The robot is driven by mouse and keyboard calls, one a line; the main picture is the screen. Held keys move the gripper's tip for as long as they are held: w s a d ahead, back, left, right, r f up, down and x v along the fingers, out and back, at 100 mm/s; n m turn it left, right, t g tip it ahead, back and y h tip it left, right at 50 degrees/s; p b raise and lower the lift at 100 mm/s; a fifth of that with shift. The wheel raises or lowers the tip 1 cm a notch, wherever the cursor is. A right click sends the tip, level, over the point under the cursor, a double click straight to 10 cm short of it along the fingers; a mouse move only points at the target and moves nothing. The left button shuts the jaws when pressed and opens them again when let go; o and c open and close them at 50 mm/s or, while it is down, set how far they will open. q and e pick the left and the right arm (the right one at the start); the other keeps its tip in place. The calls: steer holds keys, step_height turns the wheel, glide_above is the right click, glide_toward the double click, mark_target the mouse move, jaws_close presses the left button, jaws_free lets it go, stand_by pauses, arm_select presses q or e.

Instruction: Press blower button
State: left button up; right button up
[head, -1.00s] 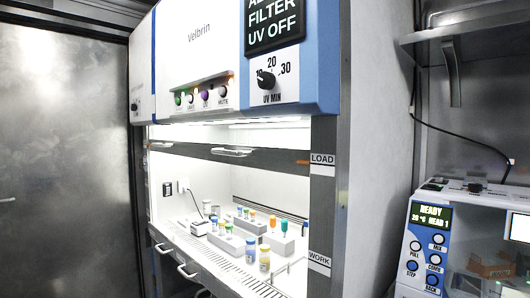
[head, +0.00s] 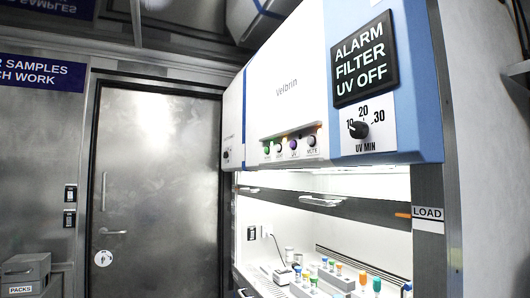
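The white and blue Velbrin cabinet (head: 287,85) fills the middle and right of the head view. On its front panel is a row of small round buttons. The leftmost button (head: 266,149) looks green, a dark one (head: 279,147) is beside it, then a purple one (head: 293,145), and a dark one (head: 311,141) at the right end. The button labels are too small to read surely; the right one seems to say MUTE. Neither of my grippers is in view.
A UV MIN dial (head: 359,130) sits under a black display (head: 364,59) reading ALARM FILTER UV OFF. Below, the sash (head: 345,207) is partly raised over lit racks with colored-cap vials. A metal door (head: 155,190) and a PACKS box (head: 25,274) stand left.

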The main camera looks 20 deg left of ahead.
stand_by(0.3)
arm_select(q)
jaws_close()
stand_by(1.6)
